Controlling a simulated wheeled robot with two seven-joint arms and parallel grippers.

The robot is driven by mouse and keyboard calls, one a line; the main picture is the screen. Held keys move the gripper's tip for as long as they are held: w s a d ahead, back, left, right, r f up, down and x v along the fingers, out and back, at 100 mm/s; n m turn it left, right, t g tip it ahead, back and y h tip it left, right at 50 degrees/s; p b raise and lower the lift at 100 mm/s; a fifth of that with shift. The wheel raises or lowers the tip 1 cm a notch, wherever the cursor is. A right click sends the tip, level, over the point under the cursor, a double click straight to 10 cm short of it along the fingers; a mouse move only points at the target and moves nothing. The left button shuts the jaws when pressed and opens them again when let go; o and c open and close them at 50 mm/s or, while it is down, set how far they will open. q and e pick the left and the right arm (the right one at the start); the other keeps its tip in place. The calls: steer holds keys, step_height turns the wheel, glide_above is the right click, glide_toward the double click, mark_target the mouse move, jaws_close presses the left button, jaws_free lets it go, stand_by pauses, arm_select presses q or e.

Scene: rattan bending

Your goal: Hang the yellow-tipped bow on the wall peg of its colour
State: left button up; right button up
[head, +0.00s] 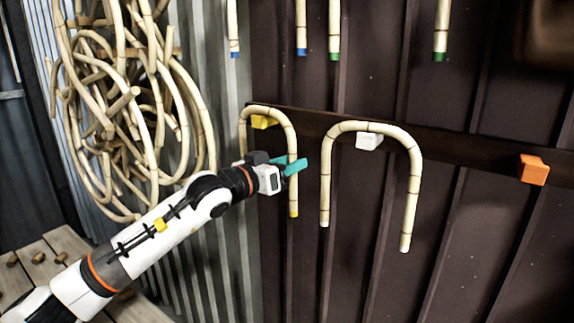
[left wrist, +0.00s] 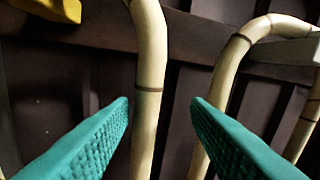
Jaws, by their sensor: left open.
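The yellow-tipped bow (head: 277,112) hangs over the yellow peg (head: 261,122), its right leg pointing down to a yellow tip. Its left leg is partly hidden behind my left arm. My left gripper (head: 291,164), with teal fingers, is open at the right leg. In the left wrist view, the bow's leg (left wrist: 149,55) runs between the open fingers (left wrist: 160,108), with gaps visible on both sides. The yellow peg (left wrist: 45,10) shows at the upper left there. My right gripper is out of view.
A white-tipped bow (head: 413,180) hangs on the white peg (head: 369,142) just to the right. An orange peg (head: 533,170) is bare on the dark rail (head: 465,155). Several colour-tipped rods hang above. A rattan bundle (head: 205,130) hangs at left, above a wooden bench (head: 68,240).

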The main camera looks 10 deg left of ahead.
arm_select(q)
steer(key=b+v, duration=0.3)
steer(key=v, duration=0.9)
steer(key=shift+b, duration=0.35)
steer(key=s+d+b+v, duration=0.1)
steer(key=b+v, duration=0.4)
steer(key=v, duration=0.4)
steer(key=shift+d, duration=0.25)
steer(key=shift+w+f, duration=0.1)
steer(key=shift+f, duration=0.05)
